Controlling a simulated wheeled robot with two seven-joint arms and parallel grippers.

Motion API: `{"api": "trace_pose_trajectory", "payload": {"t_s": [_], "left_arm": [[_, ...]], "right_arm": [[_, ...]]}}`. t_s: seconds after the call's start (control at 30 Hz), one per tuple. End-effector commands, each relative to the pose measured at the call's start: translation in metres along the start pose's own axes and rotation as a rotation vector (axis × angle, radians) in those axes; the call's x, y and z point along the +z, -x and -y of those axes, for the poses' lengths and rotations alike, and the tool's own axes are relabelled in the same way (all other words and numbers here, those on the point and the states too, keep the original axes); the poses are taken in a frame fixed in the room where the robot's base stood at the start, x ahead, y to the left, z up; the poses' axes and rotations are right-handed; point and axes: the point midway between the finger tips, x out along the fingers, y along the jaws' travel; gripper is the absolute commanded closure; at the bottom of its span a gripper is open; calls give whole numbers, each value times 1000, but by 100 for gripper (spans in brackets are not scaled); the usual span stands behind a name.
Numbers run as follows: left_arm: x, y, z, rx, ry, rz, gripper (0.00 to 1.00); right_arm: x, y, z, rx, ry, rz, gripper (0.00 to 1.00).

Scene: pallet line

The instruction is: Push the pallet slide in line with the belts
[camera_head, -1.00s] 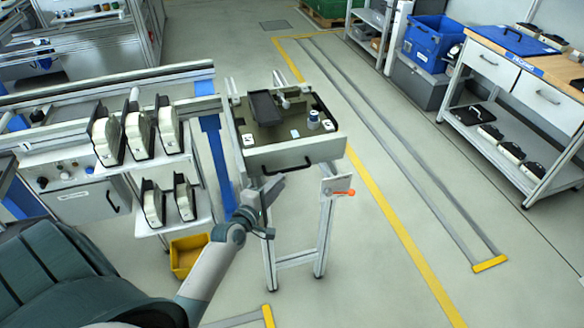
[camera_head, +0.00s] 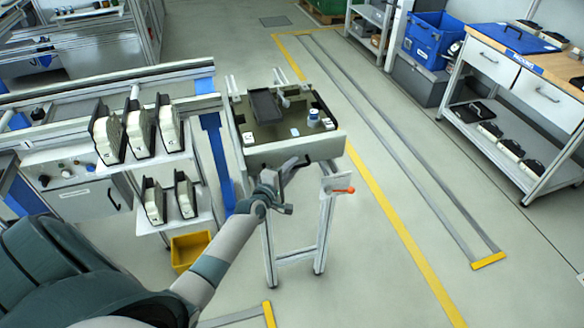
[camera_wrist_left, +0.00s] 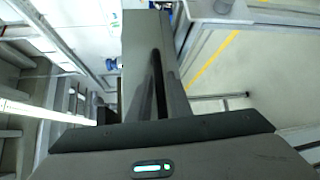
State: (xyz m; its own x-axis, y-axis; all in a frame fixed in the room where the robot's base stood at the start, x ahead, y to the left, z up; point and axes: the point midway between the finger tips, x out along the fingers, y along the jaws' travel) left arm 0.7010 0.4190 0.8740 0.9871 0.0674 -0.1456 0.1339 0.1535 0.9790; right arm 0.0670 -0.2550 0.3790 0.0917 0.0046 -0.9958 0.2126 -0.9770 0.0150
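The pallet slide (camera_head: 282,154) is a light frame with a front handle, on a metal stand beside the belt end. A dark plate carrying a black tray (camera_head: 265,106) and small parts lies on it. My left gripper (camera_head: 291,165) is at the slide's front face, overlapping the handle; I cannot tell whether it touches it. In the left wrist view its fingers (camera_wrist_left: 158,75) show a narrow dark gap, and nothing is clearly seen between them. The belts (camera_head: 110,78) run in from the left. My right gripper is not in view.
An orange-tipped lever (camera_head: 343,190) sits on the stand's right side. A rack of white-and-black parts (camera_head: 140,130) stands left, with a yellow bin (camera_head: 189,249) below. A blue post (camera_head: 216,160) is between rack and stand. Open floor with yellow lines lies right.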

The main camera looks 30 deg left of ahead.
Motion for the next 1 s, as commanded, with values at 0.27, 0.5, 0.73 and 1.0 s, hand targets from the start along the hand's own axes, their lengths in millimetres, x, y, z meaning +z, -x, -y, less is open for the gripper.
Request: {"api": "trace_pose_trajectory", "payload": {"t_s": [0.27, 0.5, 0.73, 1.0], "left_arm": [[0, 0, 0, 0, 0, 0, 100], [-14, -15, -1, 4, -3, 0, 100], [-33, -33, -9, 4, -2, -1, 100], [-32, -33, -9, -1, 1, 1, 100]], "right_arm": [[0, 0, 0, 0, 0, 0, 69], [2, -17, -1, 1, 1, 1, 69], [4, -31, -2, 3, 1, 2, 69], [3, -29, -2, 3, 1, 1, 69]]}}
